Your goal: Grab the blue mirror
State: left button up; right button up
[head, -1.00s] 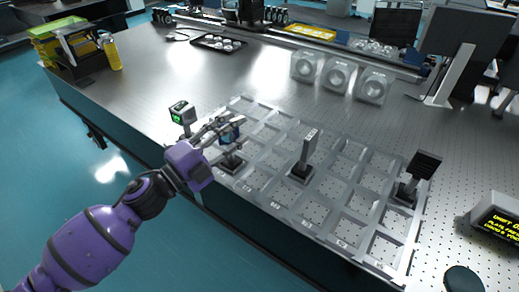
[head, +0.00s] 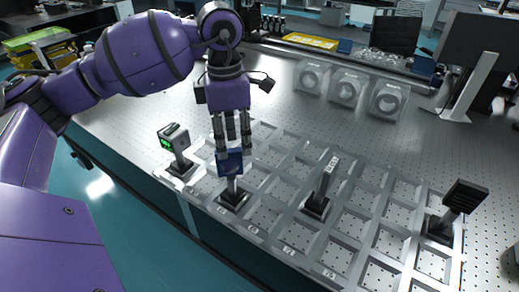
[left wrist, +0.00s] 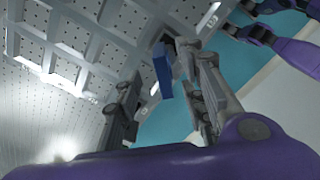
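The blue mirror (head: 229,163) stands upright on a post with a black base in a cell of the metal grid tray (head: 293,251). My left gripper (head: 232,138) points down from above, its fingertips close to the mirror's top edge. In the left wrist view the blue mirror (left wrist: 162,72) shows edge-on between the parted fingers of my left gripper (left wrist: 160,80), with room on both sides. The gripper is open and empty. I cannot tell how far the fingers reach down past the mirror's top.
A silver post mount (head: 324,185) and a black-finned mount (head: 459,202) stand in the tray to the right. Round white-framed parts (head: 348,88) stand behind. The table's front edge is near.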

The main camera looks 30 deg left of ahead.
aim_at(231, 174)
pick_arm(q)
jog(key=shift+s+f, duration=0.2)
jog(key=shift+s, duration=0.2)
jog(key=f, duration=0.7)
jog(key=shift+s+a+f+p, duration=0.15)
jog(key=shift+a+p, duration=0.2)
jog(key=shift+p, duration=0.05)
grip_shut()
